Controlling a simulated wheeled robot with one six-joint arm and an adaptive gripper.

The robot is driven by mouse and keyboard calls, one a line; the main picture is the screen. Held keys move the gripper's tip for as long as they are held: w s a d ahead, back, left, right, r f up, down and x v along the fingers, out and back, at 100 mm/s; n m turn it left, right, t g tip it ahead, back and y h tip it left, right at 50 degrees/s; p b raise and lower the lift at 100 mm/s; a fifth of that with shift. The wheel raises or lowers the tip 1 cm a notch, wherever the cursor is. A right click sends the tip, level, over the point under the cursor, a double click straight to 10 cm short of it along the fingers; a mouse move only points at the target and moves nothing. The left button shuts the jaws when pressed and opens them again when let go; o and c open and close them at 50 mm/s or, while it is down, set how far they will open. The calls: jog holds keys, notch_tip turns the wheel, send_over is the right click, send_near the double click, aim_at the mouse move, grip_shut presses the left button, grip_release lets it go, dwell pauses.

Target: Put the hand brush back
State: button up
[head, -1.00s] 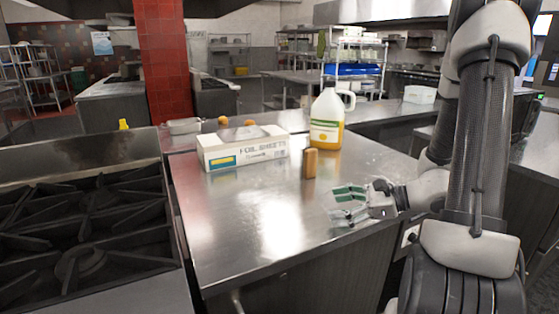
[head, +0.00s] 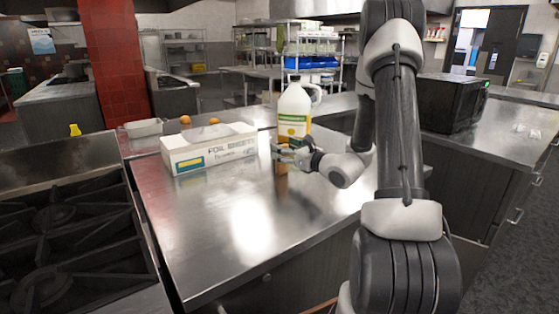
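A small upright brown block-like thing (head: 282,168) stands on the steel counter in the head view. It may be the hand brush, but no bristles show and I cannot tell. My gripper (head: 281,149) is at its upper part, coming from the right, with its fingers roughly level. The fingers hide much of the brown thing. I cannot tell whether they touch it or are closed on it.
A foil sheets box (head: 210,149) lies to the left on the counter. A jug with yellow liquid (head: 294,112) stands close behind my gripper. A stove (head: 60,225) adjoins on the left. A black appliance (head: 447,103) is at right. The counter's front is clear.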

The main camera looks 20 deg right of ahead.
jog(key=shift+w+a, duration=0.2)
jog(key=shift+w, duration=0.3)
jog(key=c, duration=1.2)
jog(key=shift+r, duration=0.1)
jog(key=shift+c, duration=0.2)
